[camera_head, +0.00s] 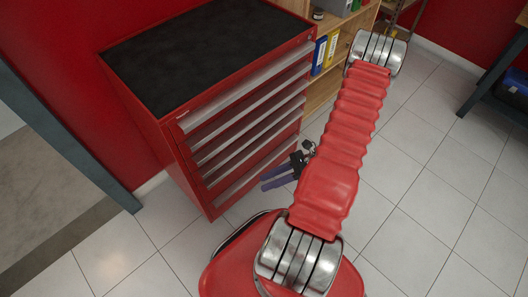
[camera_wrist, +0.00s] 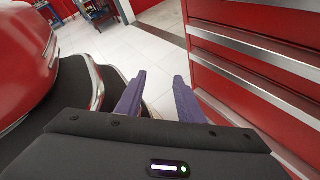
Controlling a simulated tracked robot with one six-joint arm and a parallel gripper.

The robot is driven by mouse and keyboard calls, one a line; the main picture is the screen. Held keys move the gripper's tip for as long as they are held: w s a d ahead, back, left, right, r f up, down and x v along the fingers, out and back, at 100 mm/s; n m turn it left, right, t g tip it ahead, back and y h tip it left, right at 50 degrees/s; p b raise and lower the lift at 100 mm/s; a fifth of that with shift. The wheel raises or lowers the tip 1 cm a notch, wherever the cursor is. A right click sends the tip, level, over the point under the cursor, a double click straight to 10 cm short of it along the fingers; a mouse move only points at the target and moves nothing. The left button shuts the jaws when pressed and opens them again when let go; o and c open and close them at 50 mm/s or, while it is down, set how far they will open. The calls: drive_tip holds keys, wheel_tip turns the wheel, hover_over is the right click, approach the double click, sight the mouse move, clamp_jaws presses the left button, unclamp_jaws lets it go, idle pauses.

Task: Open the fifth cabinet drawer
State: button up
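The red tool cabinet (camera_head: 185,165) stands at the left in the head view. Its front has several stacked drawers with long silver handles, and all look shut. The fifth drawer (camera_head: 248,162), counted from the top, is low on the front. My gripper (camera_head: 264,182) has two purple fingers, apart and empty, low in front of the cabinet. In the wrist view my gripper (camera_wrist: 160,82) also shows open. The drawer fronts (camera_wrist: 240,65) rise close by at the right there. The right finger looks near a lower handle; I cannot tell if they touch.
A wooden shelf (camera_head: 325,88) with binders stands right of the cabinet. A dark-legged table (camera_head: 490,75) is at the far right. The white tiled floor (camera_head: 420,190) is open at the right. A dark frame post (camera_head: 70,140) stands at the left.

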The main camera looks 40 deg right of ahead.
sight(260, 148)
drive_tip(key=w+d+f+m+t+h, duration=0.1)
drive_tip(key=d+f+m+t+h, duration=0.1)
drive_tip(key=f+m+t, duration=0.35)
drive_tip(key=w+d+f+m+t+h, duration=0.1)
drive_tip(key=d+f+m+t+h, duration=0.15)
drive_tip(key=f+m, duration=0.5)
drive_tip(key=d+m+t+h, duration=0.3)
drive_tip(key=d+m+h, duration=0.4)
drive_tip(key=m, duration=0.5)
drive_tip(key=shift+w+d+f+t, duration=0.35)
drive_tip(key=shift+w+d+t, duration=0.1)
drive_tip(key=shift+d, duration=0.6)
drive_tip(key=shift+w+a, duration=0.15)
drive_tip(key=shift+w, duration=3.3)
drive_tip(key=shift+w+a, duration=0.1)
drive_tip(key=shift+w, duration=3.35)
drive_tip(key=shift+c, duration=0.6)
drive_tip(key=shift+f, duration=0.1)
clamp_jaws()
